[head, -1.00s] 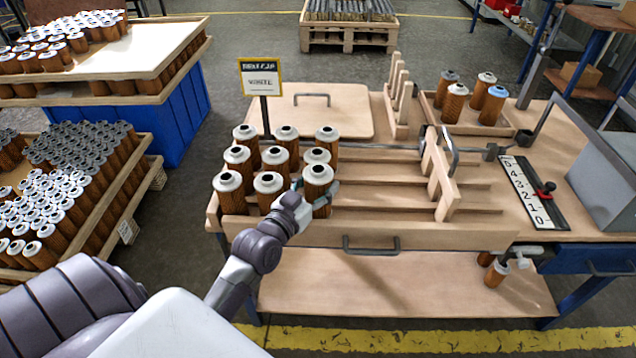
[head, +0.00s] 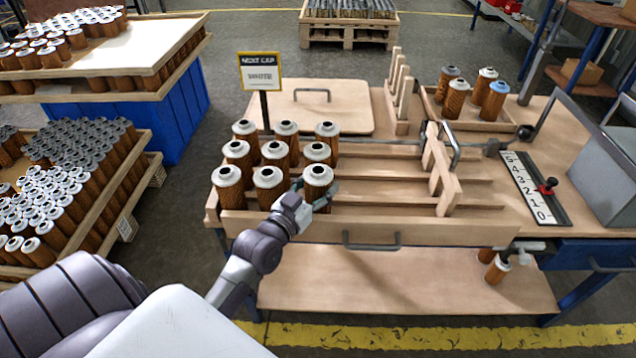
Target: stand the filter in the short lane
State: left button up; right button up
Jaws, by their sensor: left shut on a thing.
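My left gripper (head: 318,198) is shut on a white-capped brown filter (head: 317,177) at the right end of the front row in the wooden lane rack (head: 275,227). This filter's cap is about level with the caps beside it. Its lower end is partly hidden by the gripper, so I cannot tell whether it touches the lane floor. Several more white-capped filters stand upright in the three lanes, such as the front-left one (head: 228,186) and the back-right one (head: 327,141). The lanes are empty right of them. My right gripper is not in view.
A wooden gate (head: 440,175) crosses the lanes at right. A tray (head: 502,126) with several filters, one blue-capped, stands behind. A small yellow-edged sign (head: 261,73) rises behind the rack. A number scale (head: 533,190) and grey box (head: 605,178) are at right.

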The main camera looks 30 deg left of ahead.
pick_arm(q)
jog(key=shift+f, duration=0.6)
jog(key=o, duration=1.3)
jog(key=shift+s, duration=0.1)
jog(key=shift+s+f, duration=0.1)
jog(key=shift+s, duration=0.25)
jog(key=s, duration=1.1)
jog(key=shift+s+d, duration=0.1)
jog(key=shift+d, duration=0.05)
jog(key=shift+d, duration=0.1)
